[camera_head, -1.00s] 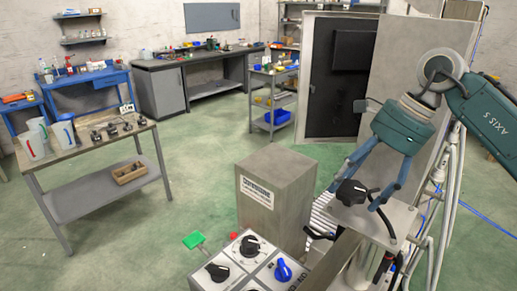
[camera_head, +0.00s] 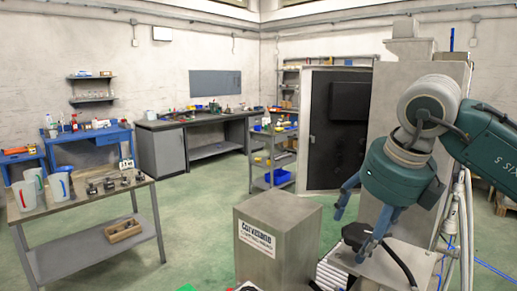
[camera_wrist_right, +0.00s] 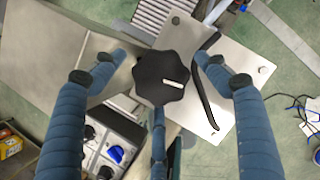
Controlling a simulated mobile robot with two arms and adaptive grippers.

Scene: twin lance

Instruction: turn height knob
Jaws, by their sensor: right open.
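The black lobed knob (camera_wrist_right: 161,80) with a white mark sits over a metal plate in the right wrist view. In the head view the knob (camera_head: 356,234) is partly hidden behind a finger. My right gripper (camera_head: 350,239) is open, with its blue fingers spread about the knob. In the wrist view the right gripper (camera_wrist_right: 162,60) has one finger to the left of the knob, one to the right and one below it. Gaps show between the side fingers and the knob; contact with the lower finger cannot be told. My left gripper is not in view.
A grey metal box (camera_head: 278,238) with a label stands left of the knob. A control panel with a blue knob (camera_wrist_right: 115,154) shows in the wrist view. A black curved handle (camera_wrist_right: 207,90) lies close to the right finger. Open green floor lies farther left.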

